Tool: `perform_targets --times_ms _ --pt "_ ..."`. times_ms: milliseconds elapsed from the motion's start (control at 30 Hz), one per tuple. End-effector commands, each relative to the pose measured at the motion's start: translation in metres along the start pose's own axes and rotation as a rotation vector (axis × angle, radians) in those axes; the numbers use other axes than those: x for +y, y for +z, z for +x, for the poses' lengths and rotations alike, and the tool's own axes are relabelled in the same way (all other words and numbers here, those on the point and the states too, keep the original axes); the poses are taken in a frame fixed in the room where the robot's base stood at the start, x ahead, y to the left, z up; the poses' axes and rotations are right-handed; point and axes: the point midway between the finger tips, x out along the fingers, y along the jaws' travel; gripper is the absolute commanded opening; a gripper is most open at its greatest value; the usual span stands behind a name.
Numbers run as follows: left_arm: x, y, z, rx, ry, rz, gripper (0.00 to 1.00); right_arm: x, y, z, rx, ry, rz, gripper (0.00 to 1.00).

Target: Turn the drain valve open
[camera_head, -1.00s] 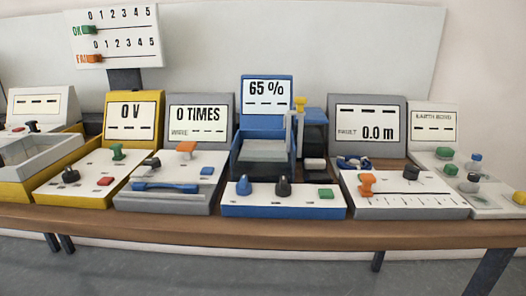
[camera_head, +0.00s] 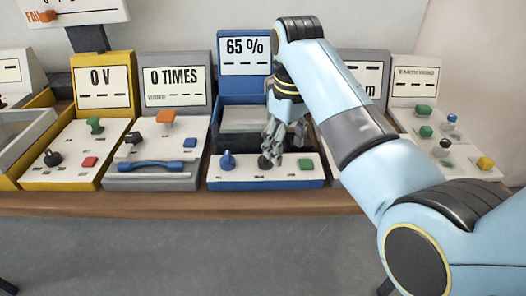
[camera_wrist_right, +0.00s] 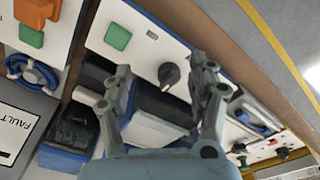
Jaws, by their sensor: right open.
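The blue unit (camera_head: 227,182) with the 65 % display (camera_head: 246,50) stands mid-table. Its front panel carries a blue knob (camera_head: 227,160), a dark pointer knob (camera_head: 264,163) and a green button (camera_head: 306,164). The labels are too small to read, so I cannot tell which control is the drain valve. My right gripper (camera_head: 279,148) is open above the panel, close to the dark knob. In the right wrist view the dark knob (camera_wrist_right: 168,74) shows between the two spread fingers (camera_wrist_right: 163,84), and I see no grip on it. My left gripper is not in view.
The 0 TIMES unit (camera_head: 160,182) stands to the left and the yellow-sided 0 V unit (camera_head: 62,184) beyond it. The earth bond unit (camera_head: 415,86) is at right. My right arm covers much of the unit between. The floor in front is clear.

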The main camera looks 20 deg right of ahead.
Motion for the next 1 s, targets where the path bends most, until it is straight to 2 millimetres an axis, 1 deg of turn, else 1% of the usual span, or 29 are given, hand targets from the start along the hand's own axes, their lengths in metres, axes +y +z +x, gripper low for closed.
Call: perform_targets --times_ms 33,133,233,333,467,700,800,900,1000 --pt "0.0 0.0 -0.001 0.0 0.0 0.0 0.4 -0.002 -0.017 -0.012 -0.006 -0.006 -0.027 0.59" --pt "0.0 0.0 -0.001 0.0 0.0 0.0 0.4 -0.007 -0.04 -0.03 -0.027 -0.017 -0.079 0.59" --pt "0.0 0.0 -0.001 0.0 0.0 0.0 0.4 -0.01 -0.051 -0.041 -0.04 -0.022 -0.11 0.59" --pt "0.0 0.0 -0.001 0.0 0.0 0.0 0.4 -0.011 -0.054 -0.038 -0.048 -0.025 -0.12 0.59" --pt "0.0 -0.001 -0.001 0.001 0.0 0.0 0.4 -0.012 -0.052 -0.019 -0.049 -0.025 -0.119 0.59" --pt "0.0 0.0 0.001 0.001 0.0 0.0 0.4 -0.012 -0.05 0.03 -0.049 -0.024 -0.118 0.59" --pt "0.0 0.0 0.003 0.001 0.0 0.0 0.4 -0.013 -0.049 0.046 -0.048 -0.024 -0.118 0.59" --pt "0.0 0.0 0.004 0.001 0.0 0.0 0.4 -0.013 -0.049 0.058 -0.047 -0.024 -0.118 0.59" --pt "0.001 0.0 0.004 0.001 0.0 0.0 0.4 -0.013 -0.049 0.063 -0.045 -0.024 -0.118 0.59"
